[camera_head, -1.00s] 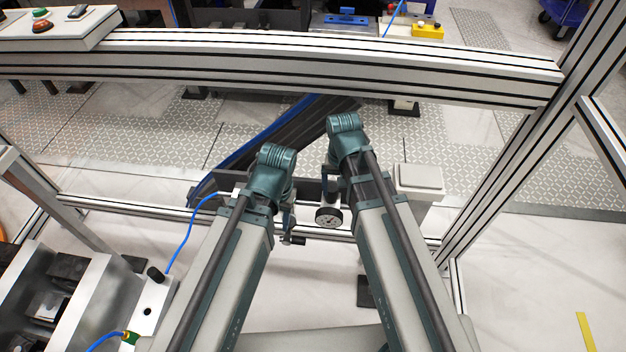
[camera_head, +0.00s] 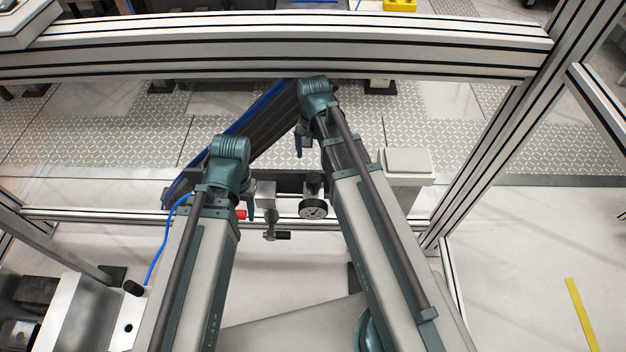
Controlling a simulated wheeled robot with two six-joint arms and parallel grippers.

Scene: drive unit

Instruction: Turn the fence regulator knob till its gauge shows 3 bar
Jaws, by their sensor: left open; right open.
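The fence regulator has a dark knob (camera_head: 313,181) on top and a small round gauge (camera_head: 313,208) below it, on the rail unit in the middle. The gauge's dial is too small to read. My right gripper (camera_head: 302,144) is open, above and slightly left of the knob, apart from it in the picture; my wrist partly hides it. My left gripper (camera_head: 250,205) is open, left of the regulator, beside a metal valve block, and mostly hidden by my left wrist. I cannot tell if it touches the block.
The metal valve block (camera_head: 265,195) with a dark handle hangs left of the gauge. A red part (camera_head: 241,214) and a blue hose (camera_head: 160,245) are further left. A grey post box (camera_head: 405,162) stands right. A thick fence beam (camera_head: 270,48) crosses behind my arms.

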